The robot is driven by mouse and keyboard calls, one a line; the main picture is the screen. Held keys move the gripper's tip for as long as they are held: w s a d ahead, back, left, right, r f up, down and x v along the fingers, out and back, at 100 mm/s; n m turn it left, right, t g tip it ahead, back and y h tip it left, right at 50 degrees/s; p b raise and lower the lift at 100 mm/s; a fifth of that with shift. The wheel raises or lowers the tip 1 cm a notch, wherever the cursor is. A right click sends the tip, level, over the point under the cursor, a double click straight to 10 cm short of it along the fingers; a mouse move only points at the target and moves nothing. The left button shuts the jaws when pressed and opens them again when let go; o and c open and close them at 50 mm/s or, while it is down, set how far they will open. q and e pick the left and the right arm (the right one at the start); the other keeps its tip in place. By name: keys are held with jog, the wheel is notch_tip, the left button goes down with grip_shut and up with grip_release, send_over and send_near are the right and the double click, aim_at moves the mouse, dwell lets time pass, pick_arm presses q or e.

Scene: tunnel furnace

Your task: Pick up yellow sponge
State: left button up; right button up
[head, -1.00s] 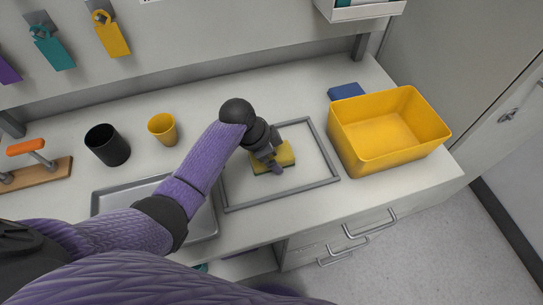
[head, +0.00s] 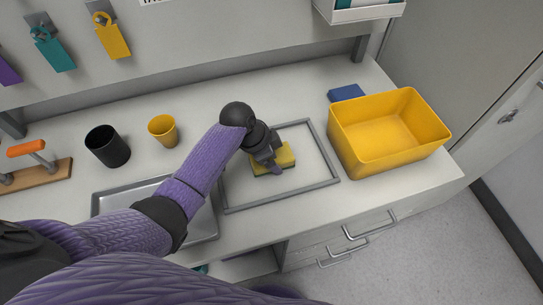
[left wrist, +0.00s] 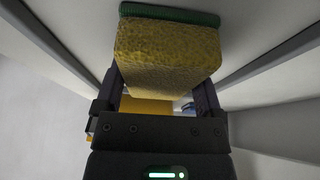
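The yellow sponge (head: 287,156) with a green scrub layer is inside the grey rectangular frame on the counter. My left gripper (head: 273,160) is over it, with its fingers on two opposite sides. In the left wrist view, the yellow sponge (left wrist: 168,50) sits between the fingers of my left gripper (left wrist: 162,85), which look closed against its sides. The gripper covers part of the sponge in the head view, and I cannot tell whether it is lifted. My right gripper is not in view.
The grey frame (head: 327,157) surrounds the sponge. A yellow bin (head: 350,150) and a blue block (head: 346,92) stand to the right.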

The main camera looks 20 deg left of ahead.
pick_arm(q)
jog(key=shift+c, duration=0.8)
jog(key=shift+r, duration=0.15)
notch_tip(320, 180, up, 10)
jog(key=p, duration=0.3)
jog(key=shift+f+p, duration=0.2)
jog(key=shift+p, duration=0.15)
jog(key=shift+r, duration=0.3)
